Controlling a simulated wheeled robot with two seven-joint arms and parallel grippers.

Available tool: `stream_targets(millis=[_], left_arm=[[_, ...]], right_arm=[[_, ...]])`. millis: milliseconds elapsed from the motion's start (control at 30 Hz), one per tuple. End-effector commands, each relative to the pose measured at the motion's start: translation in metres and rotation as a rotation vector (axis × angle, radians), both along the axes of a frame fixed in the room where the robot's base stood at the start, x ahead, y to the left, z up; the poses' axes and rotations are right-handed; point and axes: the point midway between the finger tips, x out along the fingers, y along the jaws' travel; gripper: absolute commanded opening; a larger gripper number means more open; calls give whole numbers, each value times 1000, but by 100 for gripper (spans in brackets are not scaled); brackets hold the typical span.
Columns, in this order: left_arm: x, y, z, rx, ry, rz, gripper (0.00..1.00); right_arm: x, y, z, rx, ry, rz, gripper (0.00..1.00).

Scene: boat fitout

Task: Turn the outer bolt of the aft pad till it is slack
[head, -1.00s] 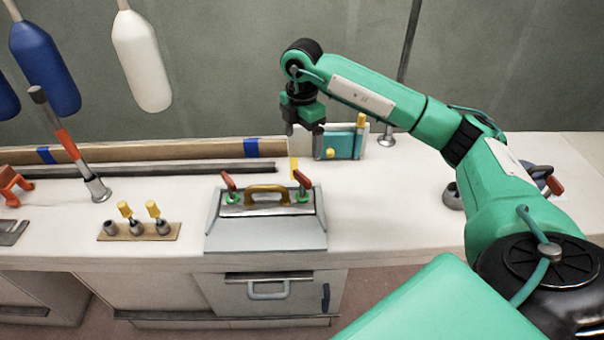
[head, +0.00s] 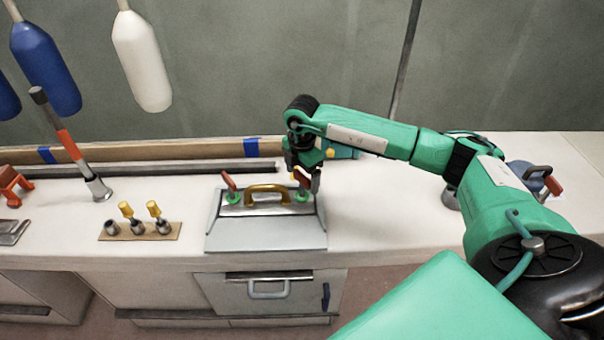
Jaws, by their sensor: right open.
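My right gripper (head: 302,181) is open, pointing down at the right red-handled part (head: 303,179) on top of the grey box (head: 265,236). Its fingers partly cover that part, and I cannot tell whether they touch it. A matching red handle (head: 229,182) stands at the box's left, with a green ring (head: 233,198) at its foot. A brass-coloured handle (head: 267,189) lies between them. I cannot tell for sure which part is the outer bolt of the aft pad. My left gripper is not in view.
A tan board (head: 140,233) holds metal sockets and yellow-topped pieces at the left. An orange-and-black rod (head: 67,143) leans up from a metal base. A long dark rail (head: 150,170) runs along the back.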

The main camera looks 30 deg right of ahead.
Motion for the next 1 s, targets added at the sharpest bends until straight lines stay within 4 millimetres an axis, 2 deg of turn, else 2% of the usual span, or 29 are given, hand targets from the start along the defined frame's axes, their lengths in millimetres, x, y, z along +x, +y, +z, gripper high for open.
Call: stream_targets(millis=[67,267,667,900,1000], left_arm=[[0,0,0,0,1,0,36],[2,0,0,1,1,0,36],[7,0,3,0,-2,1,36],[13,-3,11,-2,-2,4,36],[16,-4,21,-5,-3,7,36]], right_arm=[[0,0,0,0,0,0,83],[0,0,0,0,0,0,44],[0,0,0,0,1,62,43],[0,0,-1,-1,1,225,43],[0,0,-1,-1,1,316,43]])
